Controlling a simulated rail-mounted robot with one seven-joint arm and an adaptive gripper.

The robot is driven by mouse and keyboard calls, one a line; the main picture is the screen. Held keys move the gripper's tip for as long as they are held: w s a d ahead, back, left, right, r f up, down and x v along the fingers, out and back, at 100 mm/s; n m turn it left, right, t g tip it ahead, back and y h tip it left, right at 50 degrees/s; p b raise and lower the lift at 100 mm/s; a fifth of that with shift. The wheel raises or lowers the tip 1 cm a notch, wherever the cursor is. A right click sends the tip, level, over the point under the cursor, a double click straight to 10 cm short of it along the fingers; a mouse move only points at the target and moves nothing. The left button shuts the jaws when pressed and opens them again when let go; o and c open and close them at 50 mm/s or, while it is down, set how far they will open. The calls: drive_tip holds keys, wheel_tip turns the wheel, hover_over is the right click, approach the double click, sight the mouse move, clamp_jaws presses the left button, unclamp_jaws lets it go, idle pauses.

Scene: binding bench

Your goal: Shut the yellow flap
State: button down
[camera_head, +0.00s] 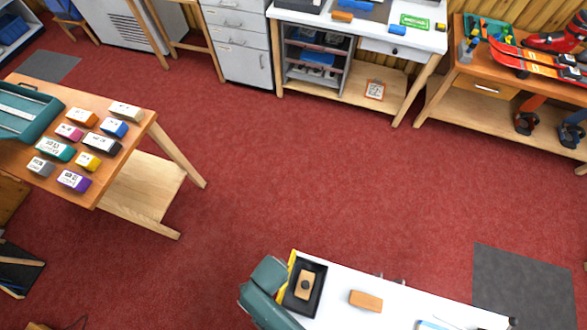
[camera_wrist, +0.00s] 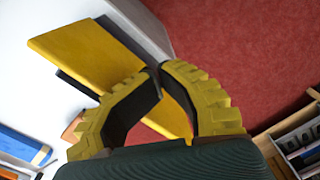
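The yellow flap (camera_wrist: 85,50) is a flat panel running diagonally across the wrist view, with a dark edge below it. In the head view it is a thin yellow strip (camera_head: 291,268) beside a black tray (camera_head: 317,290), so it looks raised, not lying over the tray. My gripper (camera_wrist: 158,76) has yellow ribbed fingers with dark pads. The fingertips meet in front of the flap, with nothing visible held between them. Whether they touch the flap I cannot tell. In the head view my teal arm end covers the flap's left side and the fingers are hidden.
A wooden block with a dark knob (camera_head: 305,284) sits in the tray. An orange-brown block (camera_head: 366,300) lies on the white bench top (camera_head: 400,302). A table with several labelled blocks (camera_head: 135,140) stands left. Red floor (camera_head: 300,170) is clear between the benches.

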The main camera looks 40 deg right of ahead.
drive_tip(key=s+d+f+p, duration=0.2)
drive_tip(key=s+d, duration=0.1)
drive_tip(key=s, duration=0.4)
drive_tip(key=shift+s+d+f+g, duration=0.25)
drive_tip(key=shift+f+g, duration=0.1)
drive_tip(key=shift+g, duration=0.05)
drive_tip(key=shift+w+r, duration=0.1)
drive_tip(key=shift+r, duration=0.1)
wheel_tip(320, 180, up, 8)
drive_tip(key=p, duration=0.8)
drive_tip(key=shift+w+r, duration=0.25)
drive_tip(key=shift+w, duration=0.1)
